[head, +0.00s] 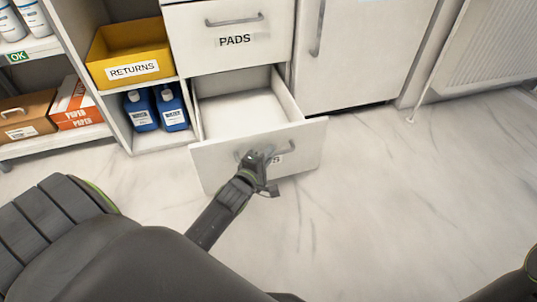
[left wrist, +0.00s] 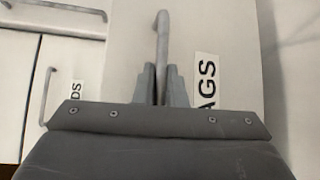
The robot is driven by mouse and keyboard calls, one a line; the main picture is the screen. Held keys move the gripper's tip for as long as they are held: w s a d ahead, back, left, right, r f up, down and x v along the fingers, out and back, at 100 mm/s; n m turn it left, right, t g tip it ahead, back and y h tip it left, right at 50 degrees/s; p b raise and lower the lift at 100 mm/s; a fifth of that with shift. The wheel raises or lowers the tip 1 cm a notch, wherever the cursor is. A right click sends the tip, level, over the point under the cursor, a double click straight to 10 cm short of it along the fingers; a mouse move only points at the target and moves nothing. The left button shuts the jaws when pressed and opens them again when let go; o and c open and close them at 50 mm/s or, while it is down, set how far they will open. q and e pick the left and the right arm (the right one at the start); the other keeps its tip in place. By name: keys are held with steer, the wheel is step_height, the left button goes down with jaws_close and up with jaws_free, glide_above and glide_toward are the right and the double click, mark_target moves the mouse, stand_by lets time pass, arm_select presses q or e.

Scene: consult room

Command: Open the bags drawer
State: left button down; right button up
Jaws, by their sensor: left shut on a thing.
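The bags drawer (head: 215,162) is the lower drawer below the PADS drawer, and it stands pulled out with its empty-looking inside showing. Its front also fills the middle of the left wrist view (left wrist: 230,40), where part of the label, "AGS" (left wrist: 207,85), can be read. My left gripper (head: 262,165) is at the drawer front, shut on the grey bar handle (head: 285,147). In the left wrist view the handle (left wrist: 161,45) runs between the two fingers (left wrist: 161,85). The gripper hides most of the label in the head view. My right gripper is not in view.
The shut PADS drawer (head: 270,45) is above. A yellow RETURNS bin (head: 120,45) and blue bottles (head: 172,105) stand on shelves to the left. A tall cabinet door (head: 370,50) is to the right. The marble floor (head: 400,200) in front is clear.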

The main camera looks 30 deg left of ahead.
arm_select(q)
steer(key=shift+s+d, duration=0.2)
steer(key=shift+d, duration=0.05)
steer(key=c, duration=1.5)
jaws_free()
